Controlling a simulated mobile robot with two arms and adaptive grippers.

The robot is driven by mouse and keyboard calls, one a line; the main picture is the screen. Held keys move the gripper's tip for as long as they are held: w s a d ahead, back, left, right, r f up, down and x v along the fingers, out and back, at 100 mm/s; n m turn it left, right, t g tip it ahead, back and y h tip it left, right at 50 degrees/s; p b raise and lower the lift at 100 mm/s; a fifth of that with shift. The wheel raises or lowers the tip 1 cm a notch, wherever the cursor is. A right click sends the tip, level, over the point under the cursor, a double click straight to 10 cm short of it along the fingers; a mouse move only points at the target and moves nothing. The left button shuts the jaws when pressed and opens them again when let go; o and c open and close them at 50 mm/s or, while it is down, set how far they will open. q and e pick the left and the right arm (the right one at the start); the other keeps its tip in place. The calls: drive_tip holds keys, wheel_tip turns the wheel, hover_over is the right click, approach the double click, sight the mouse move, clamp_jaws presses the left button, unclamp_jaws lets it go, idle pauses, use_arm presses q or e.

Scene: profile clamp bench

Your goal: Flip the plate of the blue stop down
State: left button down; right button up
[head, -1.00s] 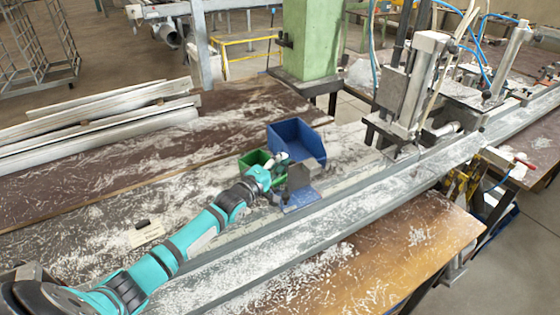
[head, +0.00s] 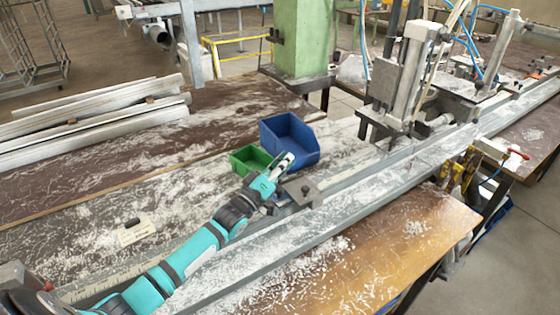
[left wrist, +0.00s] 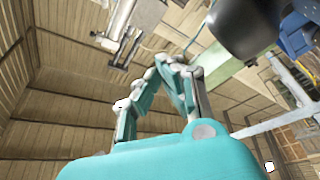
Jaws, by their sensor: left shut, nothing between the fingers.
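The blue stop sits on the grey rail; its grey plate (head: 302,191) lies flat, with a small dark knob on top. A bit of the stop's blue base (head: 283,199) shows at the plate's left edge; the rest is hidden. My left gripper (head: 288,158) is shut and empty, above and behind the plate, in front of the blue bin. It looks apart from the plate. In the left wrist view the closed fingers (left wrist: 172,66) point up towards the roof, and the stop does not show there. My right gripper is not in view.
A blue bin (head: 298,150) and a smaller green bin (head: 248,153) stand just behind my left gripper. A clamp machine (head: 412,75) stands over the rail at the right. A small cream block (head: 136,231) lies on the bench at left. White shavings cover the bench.

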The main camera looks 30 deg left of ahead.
sight(297, 200)
use_arm(q)
drive_tip(key=shift+s+d+f, duration=0.2)
drive_tip(key=shift+s+d, duration=0.05)
drive_tip(key=shift+d, duration=0.15)
drive_tip(key=d+m+b, duration=0.1)
drive_tip(key=m, duration=0.1)
drive_tip(key=s+d+m+h, duration=0.1)
drive_tip(key=shift+f+m+h+b, duration=0.3)
drive_tip(key=shift+f+m+b, duration=0.05)
drive_tip(key=shift+f+m, duration=0.05)
drive_tip(key=shift+s+d+f+b, duration=0.35)
drive_tip(key=shift+s+d+f, duration=0.15)
drive_tip(key=shift+d, duration=0.15)
drive_tip(key=shift+s+d+f, duration=0.3)
drive_tip(key=shift+d+f, duration=0.3)
drive_tip(key=shift+f, duration=0.05)
